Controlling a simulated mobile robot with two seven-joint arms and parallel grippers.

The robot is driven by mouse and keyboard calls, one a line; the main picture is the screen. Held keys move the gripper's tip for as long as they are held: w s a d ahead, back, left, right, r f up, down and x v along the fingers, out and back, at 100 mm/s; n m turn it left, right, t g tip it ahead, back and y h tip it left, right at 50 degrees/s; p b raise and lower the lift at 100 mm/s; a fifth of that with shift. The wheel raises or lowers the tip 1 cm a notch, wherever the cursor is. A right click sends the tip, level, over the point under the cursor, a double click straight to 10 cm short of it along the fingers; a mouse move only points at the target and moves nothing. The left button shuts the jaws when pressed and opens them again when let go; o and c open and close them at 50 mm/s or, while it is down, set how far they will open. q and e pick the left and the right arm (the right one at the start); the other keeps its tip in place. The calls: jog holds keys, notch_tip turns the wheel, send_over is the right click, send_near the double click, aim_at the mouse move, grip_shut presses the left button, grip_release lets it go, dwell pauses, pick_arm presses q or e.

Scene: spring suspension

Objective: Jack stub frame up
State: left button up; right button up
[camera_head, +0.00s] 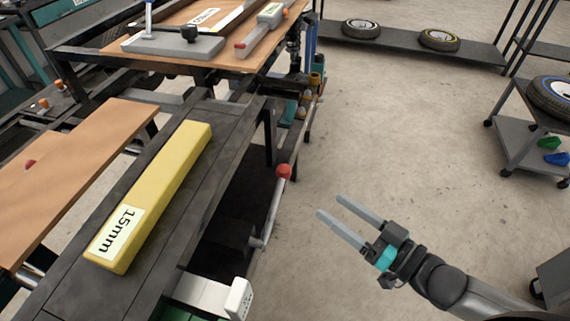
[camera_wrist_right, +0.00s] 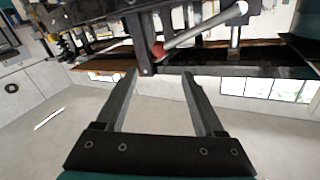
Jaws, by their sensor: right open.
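A lever (camera_head: 271,210) with a red ball knob (camera_head: 284,171) sticks up from the right side of the dark stub frame (camera_head: 62,268). My right gripper (camera_head: 331,206) is open and empty over the floor, to the right of the lever and apart from it. Its fingers point toward the frame. In the right wrist view the red knob (camera_wrist_right: 158,50) shows just beyond and between the open fingertips (camera_wrist_right: 158,74), with the pale lever rod (camera_wrist_right: 200,32) running up to the right. The lever's lower mount is in shadow. My left gripper is out of view.
A yellow block (camera_head: 155,190) marked 15mm lies on the frame beside a wooden board (camera_head: 70,175). A white box (camera_head: 238,299) juts out below the lever. Tools lie on a wooden table (camera_head: 130,62) behind. Open floor is around my right arm; a wheeled cart (camera_head: 520,140) stands right.

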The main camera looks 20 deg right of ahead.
aim_at(285, 174)
jog(key=b+x, duration=0.2)
jog(key=x, duration=1.2)
jog(key=shift+w+a+f, duration=0.1)
jog(key=shift+w, duration=0.05)
jog(key=c, duration=1.1)
jog(key=shift+f, duration=0.1)
grip_shut()
jog(key=shift+f, duration=0.15)
